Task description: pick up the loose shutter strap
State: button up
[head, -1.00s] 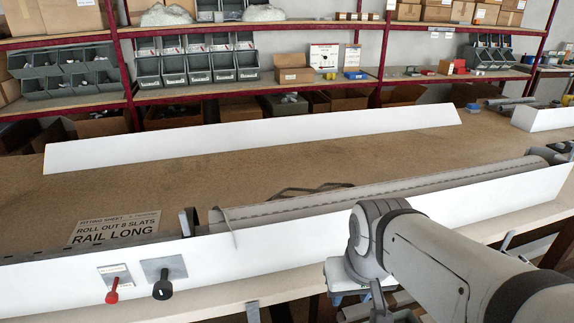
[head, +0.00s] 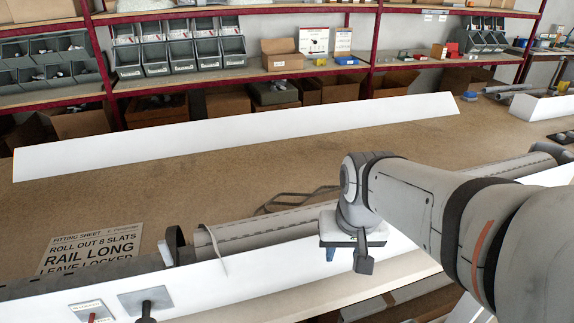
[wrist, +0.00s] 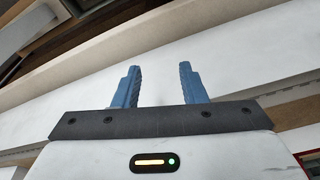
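A dark, flat looped strap (head: 290,199) lies on the brown bench top behind the rolled shutter profile (head: 262,229). Its right part is hidden behind my arm. My gripper hangs below my wrist in front of the shutter; only a bit of blue finger (head: 331,254) shows in the head view. In the wrist view my gripper (wrist: 159,82) has two blue fingers apart with nothing between them. They stand over a white surface. The strap cannot be made out in the wrist view.
A long white panel (head: 230,134) stands behind the strap, and a white front panel (head: 230,285) runs before the shutter. A fitting sheet (head: 92,248) lies at left. Levers (head: 146,308) sit on the front. Shelves with grey bins (head: 180,58) are behind. Bench between is clear.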

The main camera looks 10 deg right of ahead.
jog(key=w+r+m+p, duration=0.1)
jog(key=w, duration=0.4)
jog(key=w+r+m+p, duration=0.1)
jog(key=w+m, duration=0.1)
jog(key=w, duration=0.3)
jog(key=w+d+r+m+g+p, duration=0.1)
jog(key=w+m, duration=0.1)
jog(key=w, duration=0.3)
jog(key=shift+w+r, duration=0.1)
jog(key=shift+w, duration=0.3)
jog(key=w+d+f+m+p, duration=0.1)
jog(key=w+f+m+p, duration=0.2)
jog(key=w, duration=0.8)
jog(key=m+g, duration=0.1)
jog(key=m, duration=0.3)
send_over(318, 193)
notch_tip(318, 193, down, 7)
notch_tip(318, 193, down, 7)
jog(key=shift+w+r+p, duration=0.1)
jog(key=shift+p, duration=0.95)
jog(key=shift+c, duration=0.2)
grip_shut()
